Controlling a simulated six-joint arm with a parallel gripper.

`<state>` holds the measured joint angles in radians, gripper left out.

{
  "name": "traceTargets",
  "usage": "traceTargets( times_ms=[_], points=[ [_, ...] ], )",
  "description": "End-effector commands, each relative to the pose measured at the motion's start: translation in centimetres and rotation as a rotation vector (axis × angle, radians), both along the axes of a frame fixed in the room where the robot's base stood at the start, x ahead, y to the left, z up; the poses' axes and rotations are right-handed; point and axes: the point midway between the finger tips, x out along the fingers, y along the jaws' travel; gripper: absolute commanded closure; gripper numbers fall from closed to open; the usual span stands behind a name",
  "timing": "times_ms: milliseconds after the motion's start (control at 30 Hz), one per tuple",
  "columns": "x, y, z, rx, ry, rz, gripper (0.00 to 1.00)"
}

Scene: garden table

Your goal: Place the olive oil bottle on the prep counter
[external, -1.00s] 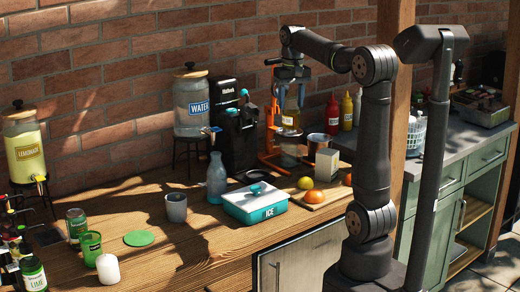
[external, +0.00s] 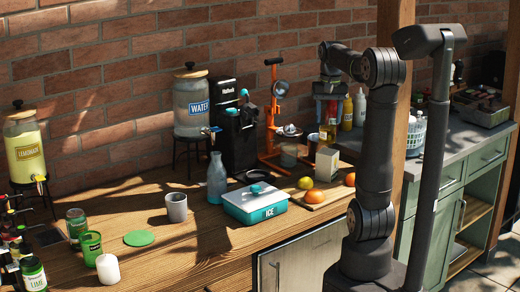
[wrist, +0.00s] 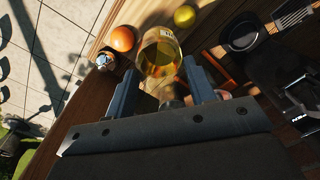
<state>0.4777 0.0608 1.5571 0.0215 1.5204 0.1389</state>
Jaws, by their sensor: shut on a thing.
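The olive oil bottle (wrist: 160,58) shows in the wrist view as clear glass with golden oil and a pale label. My gripper (wrist: 166,90) is shut on it, with one finger on either side. In the external view my gripper (external: 328,88) is raised near the corner between the wooden table and the grey-topped counter. The bottle (external: 328,126) hangs below it and is partly hard to make out against the things behind. The grey-topped counter with green drawers, which seems to be the prep counter (external: 448,142), stands at the right, partly hidden by my arm.
Yellow and white squeeze bottles (external: 347,112) and a white basket (external: 416,130) stand on the grey counter. An orange press (external: 272,110), a cream block (external: 327,162), oranges (external: 314,196) and an ice box (external: 255,203) are on the wooden table. A wooden post rises behind my arm.

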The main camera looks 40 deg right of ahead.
Motion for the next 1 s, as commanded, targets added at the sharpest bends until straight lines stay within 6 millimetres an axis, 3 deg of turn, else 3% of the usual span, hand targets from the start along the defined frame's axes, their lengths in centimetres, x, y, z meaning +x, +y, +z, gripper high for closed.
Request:
traceTargets(
  times_ms=[400,1000],
  points=[
    [-0.1,0.1,-10.0,0.001,0.004,0.001,0.96],
    [0.0,0.0,-15.4,0.0,0.0,0.001,0.96]
  ],
)
